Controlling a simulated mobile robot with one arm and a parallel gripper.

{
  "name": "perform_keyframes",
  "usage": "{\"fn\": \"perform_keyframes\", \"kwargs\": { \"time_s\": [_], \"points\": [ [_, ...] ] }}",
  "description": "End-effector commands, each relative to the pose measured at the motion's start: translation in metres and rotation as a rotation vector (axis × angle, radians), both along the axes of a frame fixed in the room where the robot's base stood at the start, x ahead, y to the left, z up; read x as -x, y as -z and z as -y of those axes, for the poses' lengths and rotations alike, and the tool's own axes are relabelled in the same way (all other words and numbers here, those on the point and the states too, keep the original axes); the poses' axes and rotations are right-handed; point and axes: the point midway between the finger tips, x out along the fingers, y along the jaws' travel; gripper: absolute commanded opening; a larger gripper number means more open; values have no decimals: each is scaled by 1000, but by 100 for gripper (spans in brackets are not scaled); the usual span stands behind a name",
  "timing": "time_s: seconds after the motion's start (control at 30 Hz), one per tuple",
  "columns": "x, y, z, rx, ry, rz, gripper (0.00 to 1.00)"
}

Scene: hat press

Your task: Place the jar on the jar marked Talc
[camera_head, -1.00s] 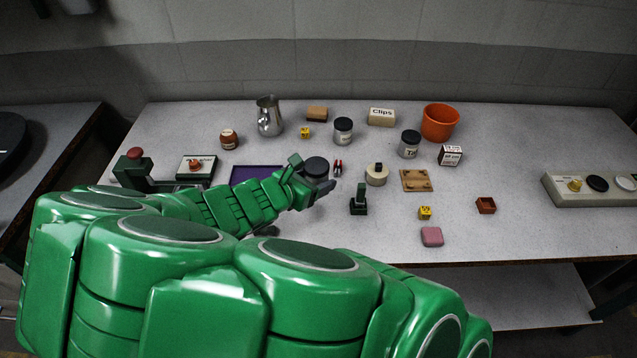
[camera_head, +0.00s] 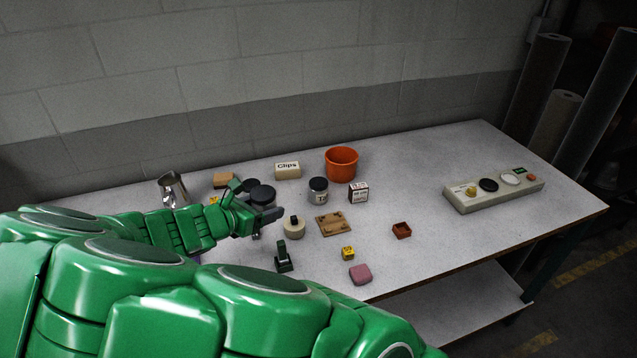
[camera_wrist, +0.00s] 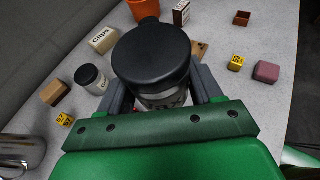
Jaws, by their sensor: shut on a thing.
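My gripper (camera_head: 258,212) is shut on a jar with a black lid (camera_head: 263,194), held above the table left of the Talc jar. In the wrist view the held jar (camera_wrist: 152,62) fills the middle, upright between the fingers, its pale label partly hidden. The jar marked Talc (camera_head: 318,191), with a dark lid and a label partly readable as "Ta", stands upright on the table, apart from my gripper. Another dark-lidded jar (camera_wrist: 91,79) shows in the wrist view.
A Clips box (camera_head: 287,171), an orange pot (camera_head: 341,164) and a small labelled box (camera_head: 358,192) stand around the Talc jar.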

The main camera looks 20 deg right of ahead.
Motion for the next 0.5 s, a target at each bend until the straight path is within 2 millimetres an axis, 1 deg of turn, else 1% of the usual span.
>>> {"fn": "perform_keyframes", "kwargs": {
  "time_s": [0.1,0.5],
  "points": [
    [-8,-8,19,-3,50,3,28],
    [-24,-33,82,-2,216,3,28]
  ]
}}
